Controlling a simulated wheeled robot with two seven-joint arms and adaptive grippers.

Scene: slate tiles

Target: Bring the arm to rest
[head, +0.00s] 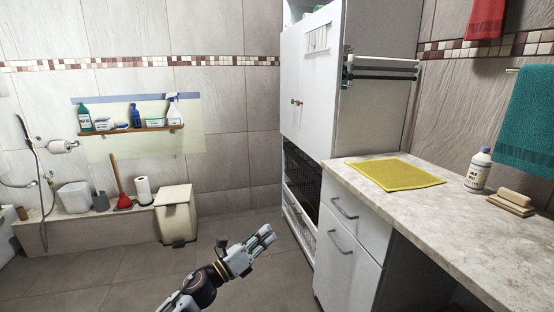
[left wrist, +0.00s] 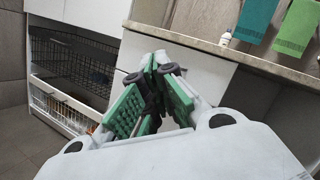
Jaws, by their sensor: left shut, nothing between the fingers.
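My left gripper (head: 266,236) is in front of the cabinets in the head view, over the floor and left of the white drawer unit. Its green-padded fingers are shut with nothing between them. In the left wrist view the same gripper (left wrist: 154,66) shows its fingertips together, with the white drawer front behind them. My left arm comes up from the bottom of the head view. My right gripper is in neither view.
A stone counter (head: 450,222) at the right bears a yellow cloth (head: 396,173), a white bottle (head: 478,170) and a soap dish (head: 510,206). A tall white cabinet (head: 375,120) stands behind. A bin (head: 176,215) stands at the left. The floor (head: 130,275) around my left arm is clear.

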